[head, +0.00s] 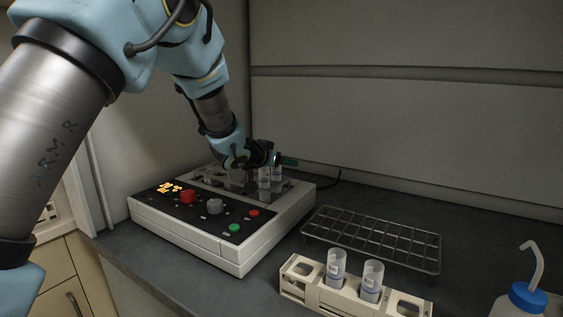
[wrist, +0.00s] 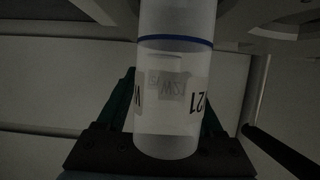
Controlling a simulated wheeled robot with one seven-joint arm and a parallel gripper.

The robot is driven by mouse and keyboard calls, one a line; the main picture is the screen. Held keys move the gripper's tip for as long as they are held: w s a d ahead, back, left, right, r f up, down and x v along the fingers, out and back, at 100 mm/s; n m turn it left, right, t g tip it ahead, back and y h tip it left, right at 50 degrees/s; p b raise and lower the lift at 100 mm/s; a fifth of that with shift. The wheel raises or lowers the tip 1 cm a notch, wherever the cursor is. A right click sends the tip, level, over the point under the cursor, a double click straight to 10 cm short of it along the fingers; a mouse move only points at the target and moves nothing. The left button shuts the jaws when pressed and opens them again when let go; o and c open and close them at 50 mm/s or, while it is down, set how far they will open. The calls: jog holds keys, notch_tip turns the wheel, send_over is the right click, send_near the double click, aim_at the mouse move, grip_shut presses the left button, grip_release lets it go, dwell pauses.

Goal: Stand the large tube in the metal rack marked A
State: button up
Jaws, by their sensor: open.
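My gripper (head: 272,158) is at the back of the white instrument, beside clear tubes (head: 265,176) standing there. In the wrist view my gripper (wrist: 168,90) is open, with its green fingers either side of a large clear tube (wrist: 172,65). This tube has a blue ring and a label ending in "21". I cannot tell whether the fingers touch it. A metal wire rack (head: 375,238) lies on the dark bench right of the instrument. No letter A is readable on it.
The instrument (head: 215,228) has red, grey and green buttons on its front panel. A cream rack (head: 322,293) in front of the wire rack holds two labelled tubes (head: 371,280). A wash bottle with a blue cap (head: 527,296) stands at the lower right. The bench behind the wire rack is clear.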

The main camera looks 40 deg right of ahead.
jog(key=shift+a, duration=0.15)
jog(key=b+v, duration=0.2)
jog(key=v, duration=0.8)
jog(key=shift+s+a+r, duration=0.1)
jog(key=shift+a, duration=0.15)
